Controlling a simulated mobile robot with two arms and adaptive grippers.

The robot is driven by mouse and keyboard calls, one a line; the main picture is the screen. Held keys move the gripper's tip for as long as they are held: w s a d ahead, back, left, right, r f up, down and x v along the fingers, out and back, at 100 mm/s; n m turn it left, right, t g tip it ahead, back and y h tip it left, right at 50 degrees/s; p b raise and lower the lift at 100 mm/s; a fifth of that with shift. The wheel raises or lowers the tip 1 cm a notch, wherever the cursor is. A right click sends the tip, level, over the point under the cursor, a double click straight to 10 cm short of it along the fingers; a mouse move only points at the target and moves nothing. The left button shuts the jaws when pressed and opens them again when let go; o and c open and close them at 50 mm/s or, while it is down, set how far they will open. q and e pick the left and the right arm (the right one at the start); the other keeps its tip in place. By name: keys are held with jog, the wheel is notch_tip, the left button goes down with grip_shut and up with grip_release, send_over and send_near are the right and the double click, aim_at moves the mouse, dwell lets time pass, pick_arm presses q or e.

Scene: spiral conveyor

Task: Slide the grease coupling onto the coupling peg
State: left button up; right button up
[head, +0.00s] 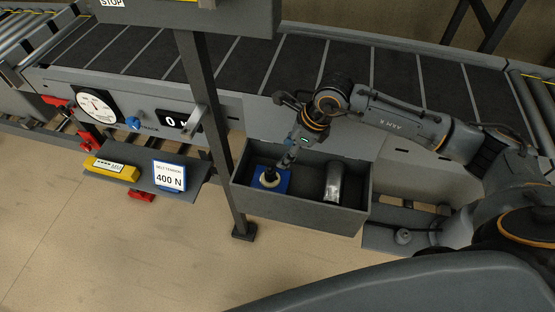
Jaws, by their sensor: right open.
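A grey bin (300,221) hangs below the conveyor. At its left end is a blue block (256,187) with a pale ring (268,184) and a short dark upright piece (270,174) at its centre. I cannot tell whether this dark piece is the coupling peg, the grease coupling or both. My right gripper (286,160) is open and points down at the dark piece, close above it; whether they touch is unclear. A silver cylinder (333,182) stands or leans in the middle of the bin. My left gripper is not in view.
A dark post (213,120) stands just left of the bin. A shelf (196,173) holds a yellow box (111,167) and a "400 N" sign (169,177). The conveyor (300,66) runs behind. The bin's right part is empty.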

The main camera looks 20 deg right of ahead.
aim_at(270, 170)
jog(key=p+x, duration=0.1)
jog(key=x, duration=1.1)
jog(key=shift+a+f+p, duration=0.2)
jog(key=shift+p, duration=0.1)
jog(key=shift+r, duration=0.1)
grip_shut()
